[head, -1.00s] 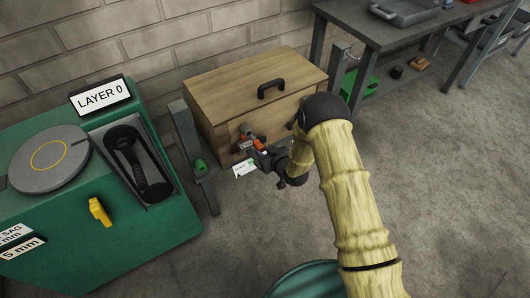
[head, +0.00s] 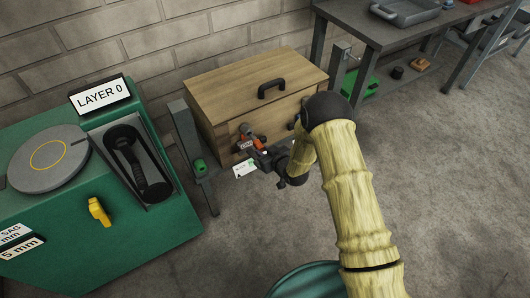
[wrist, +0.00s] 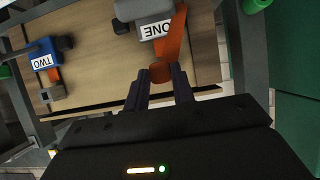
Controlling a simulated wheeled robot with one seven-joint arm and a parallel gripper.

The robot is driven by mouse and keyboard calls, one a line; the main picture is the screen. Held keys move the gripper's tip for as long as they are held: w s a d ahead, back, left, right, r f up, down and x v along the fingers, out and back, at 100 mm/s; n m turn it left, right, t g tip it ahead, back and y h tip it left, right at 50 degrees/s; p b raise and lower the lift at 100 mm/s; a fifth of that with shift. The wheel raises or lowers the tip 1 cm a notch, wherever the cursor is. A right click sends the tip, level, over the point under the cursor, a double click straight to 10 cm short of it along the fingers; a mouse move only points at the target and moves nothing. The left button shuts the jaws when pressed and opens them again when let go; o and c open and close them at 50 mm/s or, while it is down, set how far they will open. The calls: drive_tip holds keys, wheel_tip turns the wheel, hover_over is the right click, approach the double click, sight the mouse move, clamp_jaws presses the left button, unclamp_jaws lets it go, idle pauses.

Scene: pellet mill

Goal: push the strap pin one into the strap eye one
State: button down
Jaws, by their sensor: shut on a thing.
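The strap pin one is the orange piece (wrist: 160,73) between the fingertips of my gripper (wrist: 160,82) in the wrist view. My gripper is shut on it. An orange strap (wrist: 174,38) runs up from it beside a grey block labelled ONE (wrist: 154,31), upside down in that view. The strap eye one seems to be at this block; its opening and the pin's far end are hidden. In the head view, my gripper (head: 261,158) is at the front face of the wooden chest (head: 211,113), beside the orange and grey fitting (head: 247,133).
A blue fitting labelled TWO (wrist: 43,57) is on the same wooden face. A white card (head: 243,170) shows by my gripper. A grey workbench (head: 390,30) stands right.

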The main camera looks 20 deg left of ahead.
sight(259, 144)
drive_tip(key=shift+w+a+b, duration=1.5)
drive_tip(key=shift+a+b, duration=0.15)
drive_tip(key=shift+a, duration=0.1)
idle(3.2)
idle(0.4)
drive_tip(key=c, duration=0.6)
unclamp_jaws()
drive_tip(key=shift+s+d+r, duration=0.1)
drive_tip(key=shift+p+v, duration=1.65)
drive_tip(key=shift+v, duration=1.75)
